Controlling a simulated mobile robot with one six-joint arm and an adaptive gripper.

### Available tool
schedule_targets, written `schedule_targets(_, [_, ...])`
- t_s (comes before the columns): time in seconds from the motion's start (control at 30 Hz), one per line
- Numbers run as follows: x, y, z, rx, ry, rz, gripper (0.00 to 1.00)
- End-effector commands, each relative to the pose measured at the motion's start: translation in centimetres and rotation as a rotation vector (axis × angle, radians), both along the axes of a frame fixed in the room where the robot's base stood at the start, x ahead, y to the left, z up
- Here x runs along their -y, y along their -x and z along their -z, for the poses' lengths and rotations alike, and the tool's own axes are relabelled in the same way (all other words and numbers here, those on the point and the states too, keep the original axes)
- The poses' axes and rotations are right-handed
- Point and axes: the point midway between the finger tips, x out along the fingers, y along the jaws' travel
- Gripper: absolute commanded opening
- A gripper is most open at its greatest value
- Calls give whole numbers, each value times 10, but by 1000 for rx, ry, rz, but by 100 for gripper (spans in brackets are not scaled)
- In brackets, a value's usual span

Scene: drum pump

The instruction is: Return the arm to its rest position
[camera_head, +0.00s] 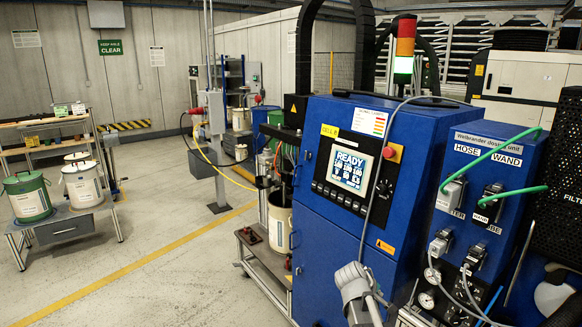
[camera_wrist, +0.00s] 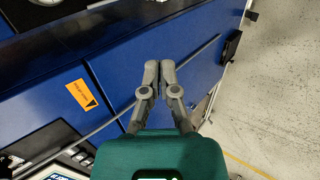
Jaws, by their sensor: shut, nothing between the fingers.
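My gripper (camera_wrist: 160,66) is shut and empty, its two grey fingertips together in the middle of the wrist view. It is over the blue front of the dosing cabinet (camera_wrist: 135,65); I cannot tell the exact gap. An orange warning label (camera_wrist: 81,94) is to the left of the fingers. The same cabinet (camera_head: 330,200) fills the middle of the head view, with a lit READY screen (camera_head: 349,170). A grey jointed part at the bottom of the head view seems to be mine, but most of my arm is out of frame.
A second blue unit (camera_head: 487,150) with HOSE and WAND plugs and green hoses stands at the right. A grey cable (camera_head: 370,205) hangs across the cabinet front. A drum (camera_head: 279,225) stands on the low frame to the left. Open floor (camera_head: 150,275) lies farther left.

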Motion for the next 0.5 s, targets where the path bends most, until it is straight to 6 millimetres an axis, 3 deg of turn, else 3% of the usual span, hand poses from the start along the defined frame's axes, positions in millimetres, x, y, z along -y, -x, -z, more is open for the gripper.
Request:
schedule_targets(0.03, [-5,18,6,-8,-71,51,0])
schedule_targets(0.3, [-46,96,37,-95,-453,345,0])
schedule_targets(0.5, [-76,139,43,-183,-648,510,0])
